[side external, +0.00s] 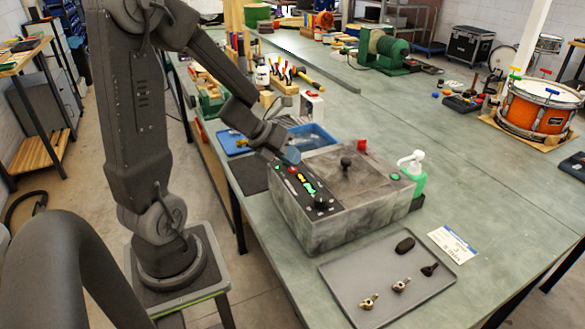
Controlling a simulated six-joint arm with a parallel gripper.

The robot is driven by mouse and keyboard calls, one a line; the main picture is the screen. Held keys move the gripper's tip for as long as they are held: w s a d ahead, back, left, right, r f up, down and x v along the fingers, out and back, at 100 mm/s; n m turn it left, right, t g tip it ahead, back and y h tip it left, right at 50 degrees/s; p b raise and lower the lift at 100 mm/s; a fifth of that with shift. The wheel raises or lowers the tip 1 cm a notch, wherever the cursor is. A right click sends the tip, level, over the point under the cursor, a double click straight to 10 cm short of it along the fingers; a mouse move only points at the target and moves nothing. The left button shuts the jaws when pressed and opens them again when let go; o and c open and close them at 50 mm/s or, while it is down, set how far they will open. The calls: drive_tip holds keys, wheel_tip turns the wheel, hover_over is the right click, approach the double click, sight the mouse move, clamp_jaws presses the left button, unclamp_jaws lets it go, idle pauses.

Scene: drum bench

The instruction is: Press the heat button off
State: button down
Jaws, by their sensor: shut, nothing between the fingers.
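A grey metal box (352,212) stands on the green bench, with a black knob on its lid. Its sloped black control panel (304,186) faces my arm and carries a red button (293,170), lit green marks (309,187) and a round black dial (321,202). I cannot read which of the controls is the heat button. My gripper (291,155) is shut and empty, pointing down close to the panel's far end, near the red button. I cannot tell whether it touches the panel.
A grey tray (345,296) with small metal fittings and a black piece lies in front of the box. A green pump bottle (413,172) stands right of it, a blue bin (317,134) behind it. A white card (452,244) lies at right.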

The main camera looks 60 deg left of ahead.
drive_tip(key=shift+r, duration=0.25)
drive_tip(key=shift+r, duration=0.1)
drive_tip(key=shift+r, duration=2.95)
wheel_tip(320, 180, up, 9)
drive_tip(key=n+t+y, duration=0.4)
drive_tip(key=n+y, duration=0.3)
drive_tip(key=n, duration=1)
hover_over(291, 168)
drive_tip(key=w+d, duration=0.1)
drive_tip(key=d, duration=0.2)
drive_tip(key=s+d+f+n+g+h, duration=0.3)
drive_tip(key=s+d+n+g, duration=0.4)
drive_tip(key=s+d+n, duration=0.5)
drive_tip(key=shift+s+d+n+h, duration=0.2)
drive_tip(key=shift+d+n+h, duration=0.4)
drive_tip(key=shift+d+n, duration=0.2)
